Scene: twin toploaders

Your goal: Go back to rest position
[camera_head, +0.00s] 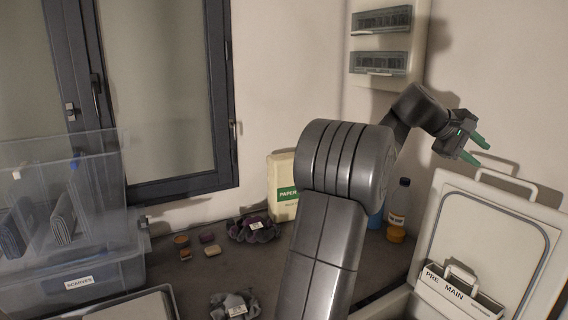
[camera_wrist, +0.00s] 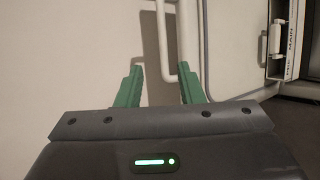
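My gripper (camera_head: 484,156) is raised at the upper right in the head view, at the end of my arm. Its two green fingers are apart, with nothing held between them. In the wrist view, the gripper (camera_wrist: 161,70) also shows its fingers spread. A pale lid (camera_head: 460,205) stands raised below and right of the gripper in the head view. Its white handle (camera_head: 512,178) is on the top edge, apart from the fingers in the head view. In the wrist view, a white bar (camera_wrist: 175,78) shows beyond the fingers; contact is not visible.
Stacked clear bins (camera_head: 60,200) stand at the left. Soft bundled items (camera_head: 235,304) and small blocks lie on the dark counter (camera_head: 195,285). A paper pack (camera_head: 283,175) and a bottle (camera_head: 399,197) stand at the back. A wall-mounted panel (camera_head: 381,37) is above my arm.

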